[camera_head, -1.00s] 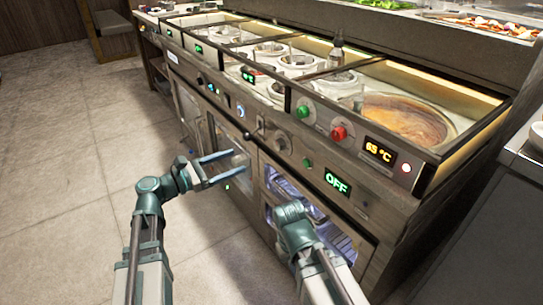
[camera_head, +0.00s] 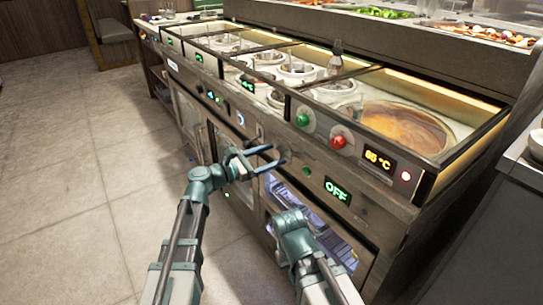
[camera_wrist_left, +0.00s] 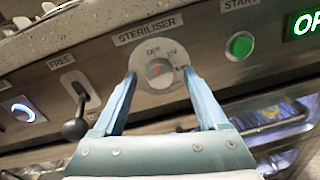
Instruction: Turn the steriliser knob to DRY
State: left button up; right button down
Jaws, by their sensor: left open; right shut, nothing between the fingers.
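The steriliser knob (camera_wrist_left: 159,73) is a round pale dial on the steel front panel, under a STERILISER label. Its red mark stands near upright, toward the OFF lettering at the top. UV is at the upper right, and the lettering at the right is partly covered by a finger. My left gripper (camera_wrist_left: 160,76) is open, its blue fingertips on either side of the dial; I cannot tell whether they touch it. In the head view my left gripper (camera_head: 277,155) reaches the panel. My right gripper (camera_head: 288,222) is shut and empty, low before the lit cabinet; its fingertips are hard to see.
A green display (camera_head: 337,190) reads OFF. A green START button (camera_wrist_left: 240,45) is right of the knob. A black lever (camera_wrist_left: 77,128) labelled FREE is close on the left. Above are red (camera_head: 340,139) and green buttons and sauce wells. The floor at left is clear.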

pick_arm(q)
jog(key=shift+w+d, duration=0.1)
jog(key=shift+d, duration=0.05)
grip_shut()
dwell(0.4)
